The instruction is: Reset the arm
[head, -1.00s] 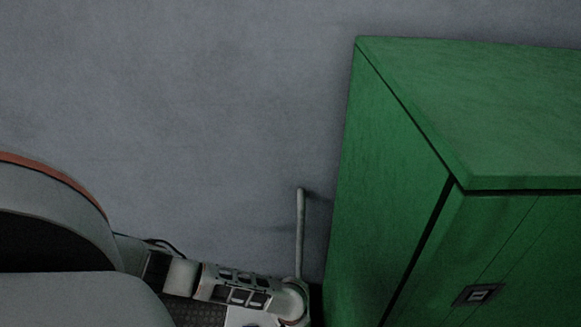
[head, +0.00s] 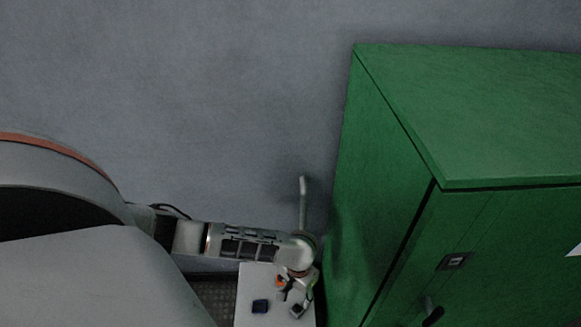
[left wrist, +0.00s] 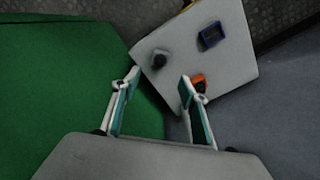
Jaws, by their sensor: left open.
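My left arm comes in from the left in the head view, and its gripper (head: 300,296) hangs at its end above a white tabletop (head: 250,283), close beside the green cabinet (head: 505,115). In the left wrist view the two fingers of the gripper (left wrist: 159,80) are spread apart with nothing between them. The tabletop (left wrist: 235,60) lies below and beyond the fingers. My right gripper is in neither view.
On the tabletop are a blue box (left wrist: 211,36), a dark knob-like thing (left wrist: 159,58) and an orange thing (left wrist: 198,82) near one finger. The cabinet blocks the right side, with a latch (head: 454,261) on its front. A grey upright rod (head: 303,200) shows behind my arm.

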